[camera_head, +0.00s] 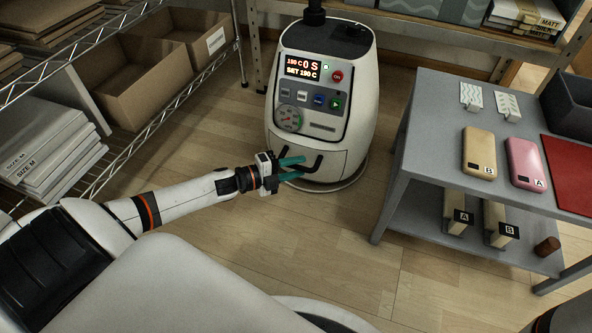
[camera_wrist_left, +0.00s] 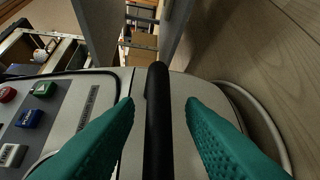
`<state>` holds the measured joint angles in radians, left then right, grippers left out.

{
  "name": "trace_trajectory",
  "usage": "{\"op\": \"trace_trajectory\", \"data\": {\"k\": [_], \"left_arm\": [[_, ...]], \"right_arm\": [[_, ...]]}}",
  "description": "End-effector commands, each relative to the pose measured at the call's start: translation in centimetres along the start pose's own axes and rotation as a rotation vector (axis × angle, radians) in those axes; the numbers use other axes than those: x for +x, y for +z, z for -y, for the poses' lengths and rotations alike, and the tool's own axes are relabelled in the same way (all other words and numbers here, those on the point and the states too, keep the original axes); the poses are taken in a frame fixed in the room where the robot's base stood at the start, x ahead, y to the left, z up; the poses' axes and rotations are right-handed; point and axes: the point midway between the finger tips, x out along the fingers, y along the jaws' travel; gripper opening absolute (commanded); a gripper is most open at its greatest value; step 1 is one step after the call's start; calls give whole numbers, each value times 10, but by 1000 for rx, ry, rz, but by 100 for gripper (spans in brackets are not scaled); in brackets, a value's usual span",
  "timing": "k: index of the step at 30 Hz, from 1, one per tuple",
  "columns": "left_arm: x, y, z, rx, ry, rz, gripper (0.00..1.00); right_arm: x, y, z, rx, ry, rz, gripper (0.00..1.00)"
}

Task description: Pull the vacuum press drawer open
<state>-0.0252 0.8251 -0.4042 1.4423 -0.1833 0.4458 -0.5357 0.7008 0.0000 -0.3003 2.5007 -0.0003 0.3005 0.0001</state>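The vacuum press (camera_head: 290,75) is a rounded white machine with a lit display, standing on the floor. Its drawer front (camera_head: 340,165) is low on the body and looks flush with it. A black bar handle (camera_head: 318,163) sticks out from the drawer. My left gripper (camera_head: 299,168), with green fingers, is at this handle. In the left wrist view the handle (camera_wrist_left: 158,120) runs between the two fingers, with a gap on each side. The left gripper is open there. My right gripper is not in view.
A grey cart (camera_head: 425,120) stands right of the press, carrying a yellow phone case (camera_head: 479,152), a pink one (camera_head: 525,162) and a red mat (camera_head: 572,170). A wire shelf (camera_head: 120,85) with cardboard boxes is at left. The floor (camera_head: 300,235) before the press is clear.

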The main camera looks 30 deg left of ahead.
Motion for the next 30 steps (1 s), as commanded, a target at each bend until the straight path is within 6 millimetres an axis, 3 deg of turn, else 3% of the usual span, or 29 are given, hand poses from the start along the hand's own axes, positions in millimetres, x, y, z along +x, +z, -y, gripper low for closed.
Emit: {"op": "trace_trajectory", "data": {"k": [10, 17, 30], "left_arm": [[5, 0, -1, -1, 0, -1, 36], [5, 0, 0, -1, 0, -1, 0], [-3, 8, 0, -4, -3, -1, 0]], "right_arm": [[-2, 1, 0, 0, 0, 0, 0], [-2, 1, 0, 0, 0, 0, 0], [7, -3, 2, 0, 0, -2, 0]]}}
